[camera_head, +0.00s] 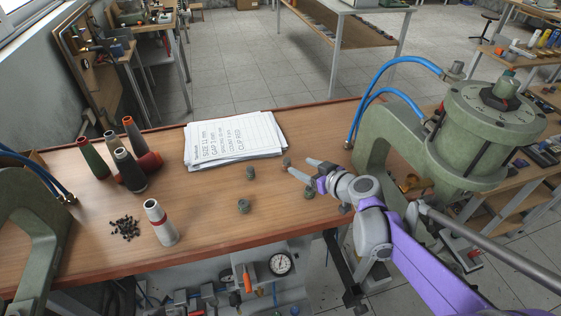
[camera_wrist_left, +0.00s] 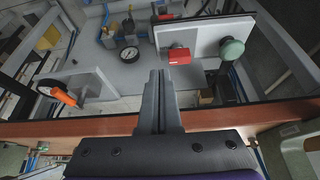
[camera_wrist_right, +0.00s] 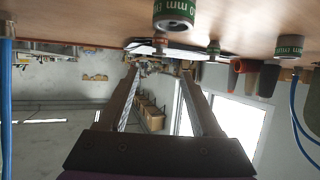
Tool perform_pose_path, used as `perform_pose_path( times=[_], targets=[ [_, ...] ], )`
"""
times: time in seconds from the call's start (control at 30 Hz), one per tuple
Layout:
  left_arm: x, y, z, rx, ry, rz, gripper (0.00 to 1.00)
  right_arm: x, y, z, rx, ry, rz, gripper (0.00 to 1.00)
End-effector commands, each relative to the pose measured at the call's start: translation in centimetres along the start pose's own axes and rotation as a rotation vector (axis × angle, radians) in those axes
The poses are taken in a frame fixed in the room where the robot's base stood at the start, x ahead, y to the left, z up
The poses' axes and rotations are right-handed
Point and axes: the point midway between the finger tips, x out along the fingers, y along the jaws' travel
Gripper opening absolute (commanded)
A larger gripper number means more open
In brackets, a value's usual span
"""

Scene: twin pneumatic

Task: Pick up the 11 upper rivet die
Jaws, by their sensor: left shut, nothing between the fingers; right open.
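Several small green rivet dies stand on the wooden table: one near the paper (camera_head: 250,173), one nearer the front edge (camera_head: 243,205), one beside my right gripper (camera_head: 309,192), and a small brownish one (camera_head: 286,162) just beyond its fingertips. I cannot read their sizes in the head view. My right gripper (camera_head: 297,166) is open and empty, low over the table. In the inverted right wrist view, its tips (camera_wrist_right: 160,68) point towards the brownish die (camera_wrist_right: 160,43); a green die with a partly readable mm label (camera_wrist_right: 175,20) is closer. My left gripper (camera_wrist_left: 160,75) is shut and empty.
A paper stack (camera_head: 235,137) reads "SIZE 11 mm". Coloured cones (camera_head: 128,168), a pale cylinder (camera_head: 160,222) and loose dark rivets (camera_head: 124,228) stand left. A green press (camera_head: 485,125) with blue hoses stands right. The left wrist view shows the table edge (camera_wrist_left: 60,130).

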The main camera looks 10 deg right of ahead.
Motion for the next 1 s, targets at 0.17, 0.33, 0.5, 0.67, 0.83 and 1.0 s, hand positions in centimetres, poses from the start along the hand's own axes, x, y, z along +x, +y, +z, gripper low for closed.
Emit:
perform_pose_path(
  times=[0.17, 0.33, 0.5, 0.67, 0.83, 1.0],
  targets=[
    [0.2, 0.0, 0.2, 0.000, -0.001, 0.000, 0.00, 3.0, -0.1, 0.1, 0.000, 0.000, -0.003, 0.66],
    [0.2, 0.0, 0.2, 0.000, -0.001, 0.000, 0.00, 4.5, -0.1, 0.1, 0.000, -0.001, -0.001, 0.66],
    [0.3, 0.0, 0.2, 0.000, -0.001, 0.000, 0.00, 6.3, 0.0, 0.3, 0.001, 0.000, -0.002, 0.66],
    [0.3, 0.0, 0.2, 0.000, -0.001, 0.000, 0.00, 8.7, 0.1, 0.4, 0.000, -0.001, -0.002, 0.66],
    [0.3, 0.0, 0.2, 0.000, -0.001, 0.000, 0.00, 9.7, 0.1, 0.4, 0.001, -0.001, 0.000, 0.66],
    [0.3, 0.0, 0.2, 0.000, -0.001, 0.000, 0.00, 9.7, 0.1, 0.4, 0.001, -0.001, 0.000, 0.66]
  ],
)
